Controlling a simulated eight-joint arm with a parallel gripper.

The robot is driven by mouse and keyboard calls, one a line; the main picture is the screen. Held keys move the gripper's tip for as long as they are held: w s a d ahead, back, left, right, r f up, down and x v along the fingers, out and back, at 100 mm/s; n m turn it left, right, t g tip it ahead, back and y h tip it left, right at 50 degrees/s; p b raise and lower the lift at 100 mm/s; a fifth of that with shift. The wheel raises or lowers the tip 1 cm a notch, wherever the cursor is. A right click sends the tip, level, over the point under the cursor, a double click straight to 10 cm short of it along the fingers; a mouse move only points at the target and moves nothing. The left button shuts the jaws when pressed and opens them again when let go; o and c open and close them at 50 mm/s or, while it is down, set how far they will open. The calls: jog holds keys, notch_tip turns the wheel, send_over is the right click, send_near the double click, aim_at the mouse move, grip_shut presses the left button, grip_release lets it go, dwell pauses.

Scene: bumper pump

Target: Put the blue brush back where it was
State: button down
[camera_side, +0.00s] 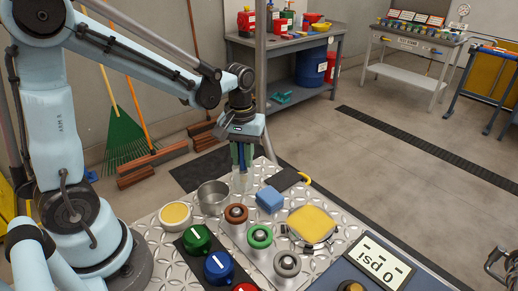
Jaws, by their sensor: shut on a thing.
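My gripper (242,163) points down over the back part of the diamond-plate table (160,232). It is shut on a narrow dark blue thing, which I take to be the blue brush (241,153); the fingers hide most of it. Directly below the fingers stands a pale, clear holder (242,183). The brush's lower end is at or just above this holder; I cannot tell whether it is inside.
A yellow pad (312,225), round knobs including a green-ringed one (260,237), and colored buttons (219,267) fill the front. A dark flat piece (284,179) lies behind.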

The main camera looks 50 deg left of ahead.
jog(key=shift+f, duration=0.1)
jog(key=c, duration=1)
grip_release()
notch_tip(320, 180, up, 12)
jog(key=shift+f, duration=0.2)
jog(key=shift+s+r, duration=0.1)
jog(key=shift+r, duration=0.2)
jog(key=shift+s+d+m+t, duration=0.2)
jog(key=shift+s+m+t, duration=0.05)
jog(key=shift+m+t, duration=0.05)
jog(key=shift+s+d+f+m+t, duration=0.5)
jog(key=shift+s+f+m+t, duration=0.35)
jog(key=shift+m+t, duration=0.25)
jog(key=shift+s+d+f+m+t, duration=0.55)
jog(key=shift+s+f+m+t, duration=0.2)
jog(key=shift+s+m+t, duration=0.3)
jog(key=shift+s+d+f+m+t, duration=0.5)
jog(key=shift+s+f+m+t, duration=0.3)
jog(key=shift+m+t, duration=0.35)
